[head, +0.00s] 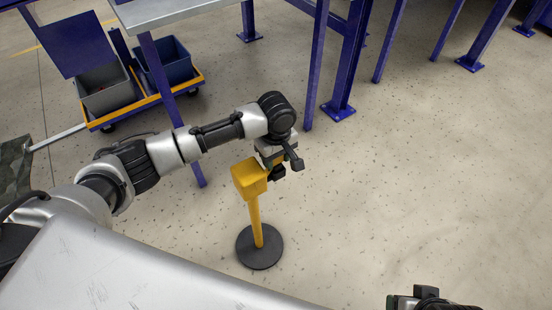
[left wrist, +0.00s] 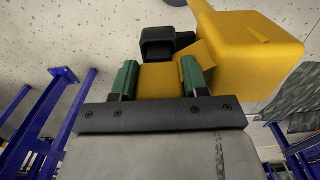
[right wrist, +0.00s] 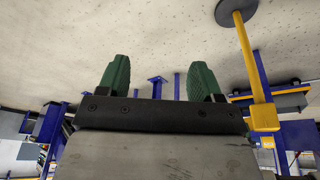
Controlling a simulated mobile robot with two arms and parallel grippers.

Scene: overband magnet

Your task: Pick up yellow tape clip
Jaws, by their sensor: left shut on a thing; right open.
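A yellow clip (left wrist: 160,80) sits between the green fingers of my left gripper (left wrist: 159,76), which is shut on it. The clip touches or lies very close to the yellow box-shaped head (left wrist: 255,55) of a stand; I cannot tell whether they are apart. A black block (left wrist: 158,43) shows just beyond the clip. In the head view, my left gripper (head: 278,163) is beside the stand's yellow head (head: 249,178) and hides most of the clip. My right gripper (right wrist: 159,78) is open and empty; only part of its hand shows in the head view's lower right corner.
The stand has a yellow post (head: 256,220) on a round dark base (head: 260,247). A cart with grey bins (head: 104,90) stands at the upper left, near a table with blue legs (head: 160,85). Blue steel posts (head: 345,60) stand behind. The floor to the right is clear.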

